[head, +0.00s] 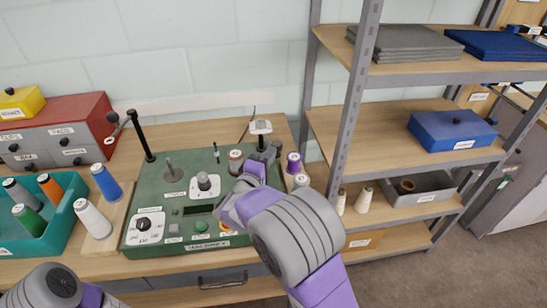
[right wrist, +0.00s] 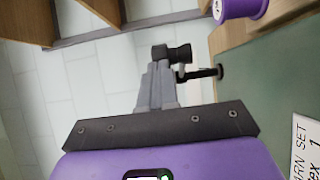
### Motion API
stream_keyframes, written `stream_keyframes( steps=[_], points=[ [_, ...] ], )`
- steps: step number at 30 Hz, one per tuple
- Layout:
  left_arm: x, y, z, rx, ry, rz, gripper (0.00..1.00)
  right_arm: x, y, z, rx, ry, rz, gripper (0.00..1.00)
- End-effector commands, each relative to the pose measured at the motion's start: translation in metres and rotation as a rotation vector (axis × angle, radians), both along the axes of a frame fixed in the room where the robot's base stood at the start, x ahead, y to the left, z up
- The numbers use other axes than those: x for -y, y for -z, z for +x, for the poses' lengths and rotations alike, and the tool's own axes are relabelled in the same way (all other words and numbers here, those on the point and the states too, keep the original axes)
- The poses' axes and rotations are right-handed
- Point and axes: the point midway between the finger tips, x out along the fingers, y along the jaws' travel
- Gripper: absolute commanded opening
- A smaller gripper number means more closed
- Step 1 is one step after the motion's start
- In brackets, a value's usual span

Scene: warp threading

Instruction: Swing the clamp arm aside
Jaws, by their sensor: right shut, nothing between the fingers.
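My right gripper (head: 271,150) reaches over the back right of the green winding panel (head: 150,205). A white-topped post (head: 260,128) stands just behind the fingertips. In the right wrist view a black knobbed part (right wrist: 173,54) and a dark rod (right wrist: 203,73) show just past the fingertips; I cannot tell whether they touch. Which part is the clamp arm is unclear, as my arm hides some of the panel. My left arm shows at the bottom left, its gripper out of view.
A tall black post (head: 141,135) with a side handle rises at the panel's back left. A purple spool (head: 294,162) stands right of my gripper. A teal bin (head: 45,225) of spools is at left. A metal shelf rack (head: 352,100) bounds the right side.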

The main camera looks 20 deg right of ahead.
Motion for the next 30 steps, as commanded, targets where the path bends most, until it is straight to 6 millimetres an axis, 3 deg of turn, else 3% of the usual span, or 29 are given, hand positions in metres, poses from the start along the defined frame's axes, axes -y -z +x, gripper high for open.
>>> stream_keyframes(
  steps=[13, 20, 30],
  points=[
    [0.0, 0.001, 0.0, 0.0, 0.0, 0.0, 0.43, -0.002, 0.0, -0.001, 0.001, 0.002, 0.001, 0.0],
    [0.0, 0.007, 0.0, 0.0, 0.0, 0.0, 0.43, -0.038, 0.001, -0.006, 0.003, -0.002, 0.001, 0.0],
    [0.0, -0.001, 0.0, 0.0, 0.0, 0.0, 0.43, -0.077, -0.001, -0.069, 0.0, 0.0, 0.0, 0.0]
  ],
)
